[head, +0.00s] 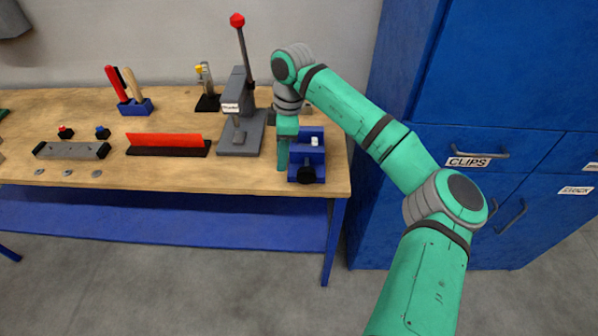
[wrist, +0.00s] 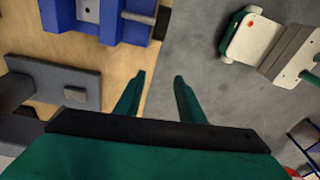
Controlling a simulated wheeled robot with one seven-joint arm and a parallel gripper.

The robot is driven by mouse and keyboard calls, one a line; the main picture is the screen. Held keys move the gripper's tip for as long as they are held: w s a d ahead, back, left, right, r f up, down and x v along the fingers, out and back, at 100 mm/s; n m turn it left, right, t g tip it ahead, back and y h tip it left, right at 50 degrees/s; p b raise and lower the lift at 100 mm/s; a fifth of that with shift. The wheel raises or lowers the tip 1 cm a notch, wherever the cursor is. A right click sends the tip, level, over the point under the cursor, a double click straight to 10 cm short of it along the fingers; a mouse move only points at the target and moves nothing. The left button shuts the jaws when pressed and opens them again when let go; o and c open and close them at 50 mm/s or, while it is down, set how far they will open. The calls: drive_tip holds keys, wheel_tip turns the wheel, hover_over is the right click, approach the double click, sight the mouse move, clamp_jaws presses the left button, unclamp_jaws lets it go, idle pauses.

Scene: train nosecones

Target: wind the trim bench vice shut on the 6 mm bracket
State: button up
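The blue bench vice (head: 308,158) stands at the right end of the bench, its black knob (head: 306,174) facing the front edge. In the wrist view the vice (wrist: 56,14) is at the top left, with its grey screw (wrist: 138,17) and black knob (wrist: 162,22) to the right. A light grey plate with a hole (wrist: 88,10) shows at the vice; I cannot tell whether it is the bracket or a jaw. My gripper (head: 283,162) points down just left of the vice. In the wrist view its green fingers (wrist: 159,78) are apart, with nothing between them.
A grey press (head: 241,115) with a red-knobbed lever stands left of my gripper. A red strip on a black base (head: 166,142) and a grey bar fixture (head: 72,150) lie farther left. Blue cabinets (head: 490,90) stand right of the bench. Floor in front is clear.

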drive_tip(key=m+h, duration=0.1)
drive_tip(key=h, duration=0.1)
approach(299, 171)
drive_tip(key=f, duration=1)
drive_tip(key=shift+s+d+f, duration=0.15)
drive_tip(key=shift+s+f, duration=0.05)
drive_tip(key=shift+f, duration=0.05)
clamp_jaws()
